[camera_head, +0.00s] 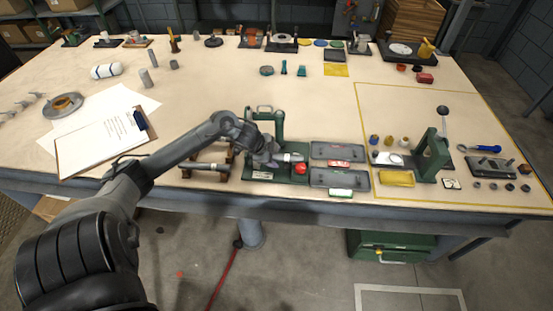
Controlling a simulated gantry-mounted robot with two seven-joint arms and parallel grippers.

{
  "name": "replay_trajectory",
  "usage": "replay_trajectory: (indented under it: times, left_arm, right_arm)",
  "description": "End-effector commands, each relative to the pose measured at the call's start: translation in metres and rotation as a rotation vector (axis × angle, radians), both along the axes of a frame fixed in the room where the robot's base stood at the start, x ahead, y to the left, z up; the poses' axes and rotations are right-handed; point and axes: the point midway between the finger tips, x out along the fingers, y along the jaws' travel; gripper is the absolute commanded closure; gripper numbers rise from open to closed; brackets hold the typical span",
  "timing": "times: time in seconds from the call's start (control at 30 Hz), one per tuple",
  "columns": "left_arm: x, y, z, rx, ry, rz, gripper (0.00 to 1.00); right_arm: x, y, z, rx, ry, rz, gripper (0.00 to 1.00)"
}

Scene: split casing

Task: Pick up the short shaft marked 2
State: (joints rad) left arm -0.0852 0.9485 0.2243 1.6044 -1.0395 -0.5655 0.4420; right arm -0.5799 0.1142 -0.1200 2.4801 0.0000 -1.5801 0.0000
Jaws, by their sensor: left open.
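My left arm comes in from the lower left, and my left gripper (266,158) is over the green fixture (262,175) near the table's front edge. The gripper is open, but its fingertips are small and partly hidden by my own wrist. A pale cylindrical piece (291,157) shows just right of the gripper; I cannot tell if they touch. A grey shaft (207,166) lies across a brown rack (186,173) just left of the gripper. No number 2 is legible, so I cannot tell which piece is the short shaft marked 2. My right gripper is out of view.
A red knob (301,169) is on the fixture's right side. Two grey trays (325,179) stand right of it. A green press (433,155) stands farther right inside a yellow outline. A clipboard (100,140) lies at left. The table's middle is mostly clear.

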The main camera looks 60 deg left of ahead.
Motion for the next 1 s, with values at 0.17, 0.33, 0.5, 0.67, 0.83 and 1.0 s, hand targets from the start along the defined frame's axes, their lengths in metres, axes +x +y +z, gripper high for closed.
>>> replay_trajectory:
  times: [0.17,0.33,0.5,0.67,0.83,1.0]
  left_arm:
    - [0.0013,0.0001,-0.0012,0.001,-0.001,0.0,0.39]
    - [0.001,0.0,-0.0012,0.001,0.0,-0.001,0.49]
    - [0.001,0.0,-0.0013,0.001,0.0,-0.001,0.75]
    - [0.001,0.0,-0.0013,0.001,0.0,-0.001,1.0]
    - [0.0009,-0.0001,-0.0013,0.001,0.0,-0.001,1.0]
    - [0.0009,-0.0001,-0.0013,0.001,0.0,-0.001,1.0]
  right_arm:
    - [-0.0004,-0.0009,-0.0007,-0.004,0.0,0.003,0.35]
    - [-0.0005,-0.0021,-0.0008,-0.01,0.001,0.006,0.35]
    - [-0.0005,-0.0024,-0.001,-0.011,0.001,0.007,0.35]
    - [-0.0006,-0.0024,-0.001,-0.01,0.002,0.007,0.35]
    - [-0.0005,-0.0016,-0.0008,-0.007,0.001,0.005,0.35]
    - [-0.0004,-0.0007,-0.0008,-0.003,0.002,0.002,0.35]
